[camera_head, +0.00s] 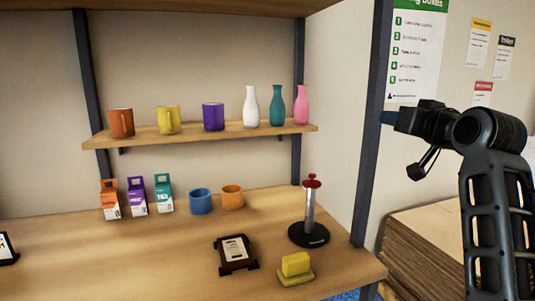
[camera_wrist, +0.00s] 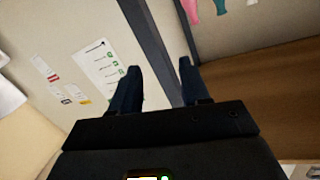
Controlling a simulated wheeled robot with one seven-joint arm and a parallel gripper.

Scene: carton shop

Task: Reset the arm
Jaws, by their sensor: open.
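My gripper (camera_head: 388,117) is at the right in the head view, raised beside the dark shelf post (camera_head: 369,135) and pointing left. In the wrist view its two dark fingers (camera_wrist: 158,88) stand apart with nothing between them, so it is open and empty. The post also shows behind the fingers in the wrist view (camera_wrist: 157,45). I cannot tell how far the fingertips are from the post.
The shelf (camera_head: 205,133) holds mugs and three bottles. The wooden worktop (camera_head: 110,252) carries small cartons, two cups, a red-topped stand (camera_head: 309,215), a black-framed display (camera_head: 236,254) and a yellow block (camera_head: 295,264). Stacked cardboard (camera_head: 425,240) lies at lower right. Posters hang on the wall.

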